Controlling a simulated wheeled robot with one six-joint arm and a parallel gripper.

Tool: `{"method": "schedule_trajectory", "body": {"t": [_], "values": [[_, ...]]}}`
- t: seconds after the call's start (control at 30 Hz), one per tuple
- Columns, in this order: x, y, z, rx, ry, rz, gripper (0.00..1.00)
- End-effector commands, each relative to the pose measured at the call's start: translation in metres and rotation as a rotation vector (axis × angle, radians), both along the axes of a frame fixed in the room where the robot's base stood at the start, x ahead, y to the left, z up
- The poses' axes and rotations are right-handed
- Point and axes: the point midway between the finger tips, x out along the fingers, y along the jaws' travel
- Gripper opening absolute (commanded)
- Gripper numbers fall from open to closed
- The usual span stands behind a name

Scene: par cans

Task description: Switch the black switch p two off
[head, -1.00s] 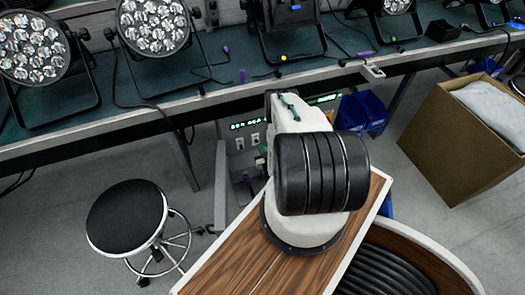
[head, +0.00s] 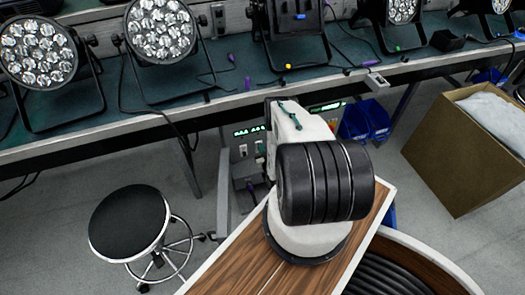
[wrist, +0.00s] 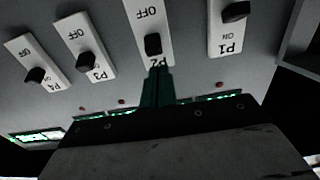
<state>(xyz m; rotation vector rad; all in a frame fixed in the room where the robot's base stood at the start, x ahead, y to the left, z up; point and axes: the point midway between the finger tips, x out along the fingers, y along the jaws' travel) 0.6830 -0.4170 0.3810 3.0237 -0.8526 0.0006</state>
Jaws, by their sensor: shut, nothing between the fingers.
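The black switch P2 (wrist: 153,44) sits on a white plate in the wrist view, where the labels appear upside down. Its knob is at the end of the plate near the P2 label, away from the OFF mark. My gripper (wrist: 158,72) is shut and empty, its dark green fingertips just below the knob and over part of the P2 label. I cannot tell whether they touch the knob.
Switches P1 (wrist: 235,11), P3 (wrist: 86,62) and P4 (wrist: 35,75) flank P2. In the head view a bench (head: 100,158) with several par cans overhangs the panel. A stool (head: 130,222) stands left, a cardboard box (head: 450,165) right, and blue bins (head: 365,120) behind my arm.

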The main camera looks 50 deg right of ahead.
Motion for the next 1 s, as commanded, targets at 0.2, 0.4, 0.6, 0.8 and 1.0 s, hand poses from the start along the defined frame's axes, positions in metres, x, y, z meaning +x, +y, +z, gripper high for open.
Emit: {"method": "schedule_trajectory", "body": {"t": [0.2, 0.4, 0.6, 0.8, 1.0], "values": [[0.002, -0.002, -0.008, 0.0, 0.0, 0.0, 0.0], [0.002, -0.001, -0.018, 0.0, 0.0, 0.0, 0.0], [0.002, -0.001, -0.026, 0.001, 0.002, 0.0, 0.0], [-0.003, 0.002, -0.024, 0.001, 0.002, 0.0, 0.0], [-0.017, 0.01, -0.021, 0.002, 0.001, -0.001, 0.0]]}}
